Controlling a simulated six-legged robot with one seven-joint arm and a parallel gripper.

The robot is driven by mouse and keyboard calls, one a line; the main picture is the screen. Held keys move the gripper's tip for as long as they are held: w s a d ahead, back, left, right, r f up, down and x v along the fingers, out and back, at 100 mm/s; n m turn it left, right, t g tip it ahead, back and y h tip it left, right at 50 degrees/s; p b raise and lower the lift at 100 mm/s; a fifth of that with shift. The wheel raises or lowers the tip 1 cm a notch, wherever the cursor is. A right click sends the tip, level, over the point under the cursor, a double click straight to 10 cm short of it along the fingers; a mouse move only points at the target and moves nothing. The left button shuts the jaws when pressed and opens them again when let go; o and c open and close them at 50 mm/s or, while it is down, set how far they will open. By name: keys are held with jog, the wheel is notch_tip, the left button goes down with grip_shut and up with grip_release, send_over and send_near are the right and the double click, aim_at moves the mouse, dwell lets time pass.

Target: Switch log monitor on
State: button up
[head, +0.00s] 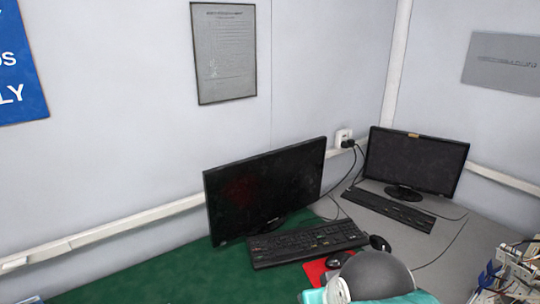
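Two monitors stand on the desks, and I cannot tell which is the log monitor. The larger left monitor (266,187) has a dark screen with a faint reddish patch. The smaller right monitor (416,158) stands farther back in the corner, also with a dark screen. It has a small tan mark on its top edge. No power button can be made out on either one. No gripper fingers show in the head view.
A black keyboard (308,243) lies before the left monitor, another keyboard (390,210) before the right one. A mouse (337,260) rests on a red pad. Cables run to a wall socket (343,138). A rounded grey shape (376,274) fills the bottom centre; electronics (518,265) stand at right.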

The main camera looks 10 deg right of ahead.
grip_shut()
dwell(1.6)
